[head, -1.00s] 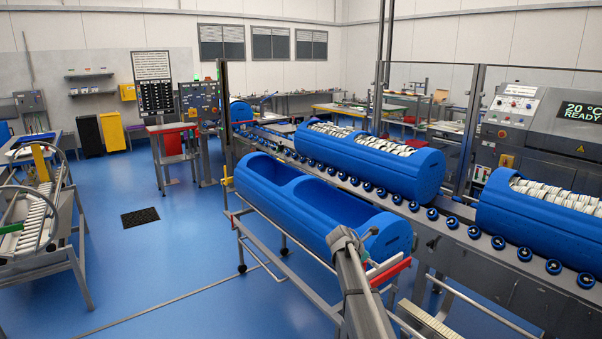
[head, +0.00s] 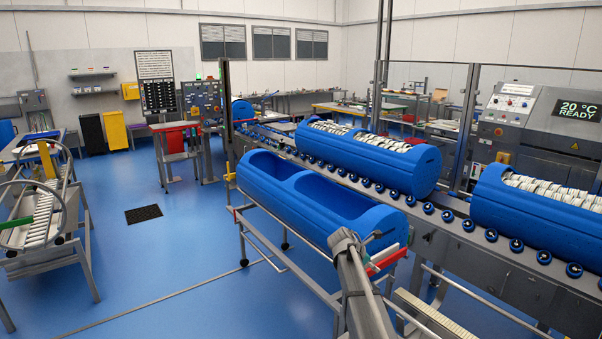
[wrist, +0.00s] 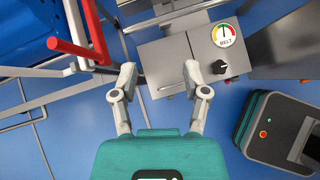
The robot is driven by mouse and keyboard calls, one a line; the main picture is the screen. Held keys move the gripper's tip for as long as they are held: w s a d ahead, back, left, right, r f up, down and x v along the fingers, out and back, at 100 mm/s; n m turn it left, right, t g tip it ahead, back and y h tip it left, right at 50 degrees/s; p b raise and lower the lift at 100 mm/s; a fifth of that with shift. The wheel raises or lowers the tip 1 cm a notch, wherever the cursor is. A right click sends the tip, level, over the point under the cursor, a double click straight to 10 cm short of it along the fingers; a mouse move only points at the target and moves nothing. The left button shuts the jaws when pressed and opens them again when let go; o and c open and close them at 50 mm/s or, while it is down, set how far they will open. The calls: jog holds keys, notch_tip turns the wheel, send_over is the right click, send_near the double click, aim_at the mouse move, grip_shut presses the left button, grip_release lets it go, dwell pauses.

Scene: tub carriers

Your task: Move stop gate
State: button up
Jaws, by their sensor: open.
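A red bent bar (wrist: 90,30), which looks like the stop gate, is at the upper left of the wrist view, beside pale rails. A red bar (head: 388,261) also shows in the head view at the near end of the trolley that holds a blue tub carrier (head: 270,198).
Loaded blue tubs (head: 375,155) and (head: 540,212) stand on the roller conveyor (head: 428,208) beside the trolley (head: 292,262). A dark box with a green edge (wrist: 275,125) is at the right of the wrist view.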

jog(key=s+a+f+m+g+y+b, duration=0.1)
jog(key=s+a+f+m+y, duration=0.1)
jog(key=s+m, duration=0.5)
jog(key=s+a+f+m+g+y+b, duration=0.1)
jog(key=s+m, duration=0.6)
jog(key=s, duration=0.9)
jog(key=s+a+f+m+g+y+b, duration=0.1)
jog(key=s+a+f+m+y, duration=0.3)
jog(key=s+m, duration=0.4)
jog(key=s+f+y+b, duration=0.1)
jog(key=s+f, duration=0.1)
jog(key=s, duration=0.1)
jog(key=shift+s+a+f+g, duration=0.3)
jog(key=shift+s+f, duration=0.05)
jog(key=shift+c, duration=0.4)
